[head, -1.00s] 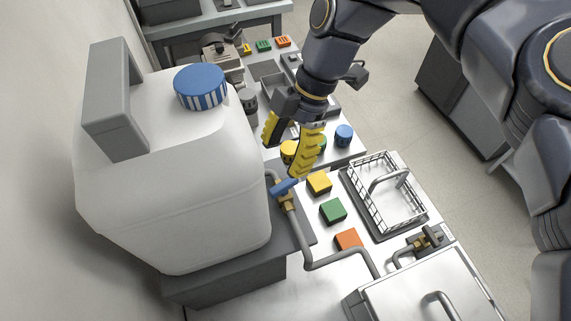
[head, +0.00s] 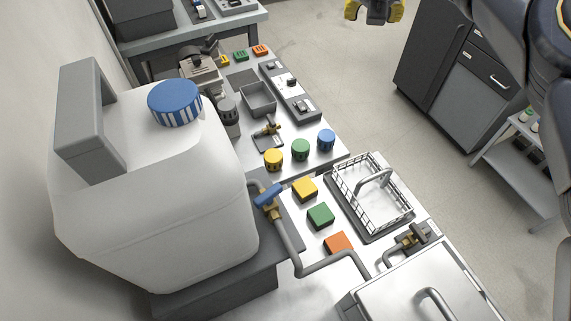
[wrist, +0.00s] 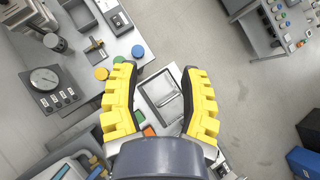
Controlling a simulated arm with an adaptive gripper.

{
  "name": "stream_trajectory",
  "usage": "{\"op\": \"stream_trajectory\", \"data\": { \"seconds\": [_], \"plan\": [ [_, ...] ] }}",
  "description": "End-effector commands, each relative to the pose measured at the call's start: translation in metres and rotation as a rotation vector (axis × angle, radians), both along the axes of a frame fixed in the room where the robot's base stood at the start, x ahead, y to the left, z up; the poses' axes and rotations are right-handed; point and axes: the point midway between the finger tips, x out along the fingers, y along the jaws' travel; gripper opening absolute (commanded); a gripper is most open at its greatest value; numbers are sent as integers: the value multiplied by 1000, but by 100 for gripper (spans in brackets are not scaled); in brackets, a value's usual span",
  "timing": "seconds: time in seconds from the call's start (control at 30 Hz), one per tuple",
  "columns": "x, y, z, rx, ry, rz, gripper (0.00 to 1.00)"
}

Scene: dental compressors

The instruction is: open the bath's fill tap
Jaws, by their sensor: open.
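The fill tap (head: 268,196) has a blue lever on a brass body. It sits on the grey pipe (head: 286,240) that runs from the white jug (head: 170,225) toward the steel bath (head: 420,290). The lever lies across the pipe, tilted up to the right in the head view. My gripper (head: 374,10) is at the top edge of the head view, partly cut off, well away from the tap and touching nothing. In the wrist view my gripper (wrist: 160,72) shows two yellow fingers spread wide with nothing between them.
A wire basket (head: 372,190) stands on a tray near the bath. Yellow, green and orange blocks (head: 320,215) lie beside the pipe. A second brass valve (head: 412,239) is by the bath. Round yellow, green and blue knobs (head: 300,150) stand farther back.

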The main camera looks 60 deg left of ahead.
Motion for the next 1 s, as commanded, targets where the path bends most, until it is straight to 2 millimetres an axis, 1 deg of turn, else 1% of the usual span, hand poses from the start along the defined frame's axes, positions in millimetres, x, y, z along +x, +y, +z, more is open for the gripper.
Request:
{"op": "stream_trajectory", "data": {
  "seconds": [0.03, 0.07, 0.1, 0.13, 0.17, 0.2, 0.23, 0.27, 0.3, 0.37, 0.4, 0.43, 0.47, 0.5, 0.57, 0.6, 0.67, 0.7, 0.77, 0.8, 0.87, 0.9, 1.0],
  "plan": [
    [24, 9, 31, 12, -215, 98, 43],
    [33, 15, 50, 12, -349, 164, 43],
    [43, 23, 77, 0, -532, 251, 43],
    [47, 28, 97, -16, -671, 316, 43],
    [48, 34, 116, -40, -811, 381, 43],
    [46, 41, 139, -78, -998, 469, 43],
    [42, 46, 155, -116, -1139, 533, 43],
    [36, 52, 169, -158, -1279, 600, 43],
    [25, 59, 184, -219, -1463, 690, 43],
    [2, 70, 199, -322, -1741, 831, 43],
    [-15, 78, 202, -394, -1920, 928, 43],
    [-29, 83, 201, -449, -2053, 1004, 43],
    [-45, 87, 198, -501, -2185, 1082, 43],
    [-65, 92, 188, -568, -2358, 1192, 43],
    [-95, 97, 166, -651, -2610, 1362, 43],
    [-116, 97, 146, 650, 2639, -1408, 43],
    [-144, 92, 110, 544, 2365, -1307, 43],
    [-160, 85, 83, 459, 2193, -1239, 43],
    [-182, 68, 41, 311, 1948, -1136, 43],
    [-192, 53, 13, 204, 1799, -1067, 43],
    [-202, 26, -25, 45, 1595, -970, 43],
    [-205, 6, -47, -63, 1476, -909, 43],
    [-205, -42, -86, -302, 1247, -783, 43]
  ]
}}
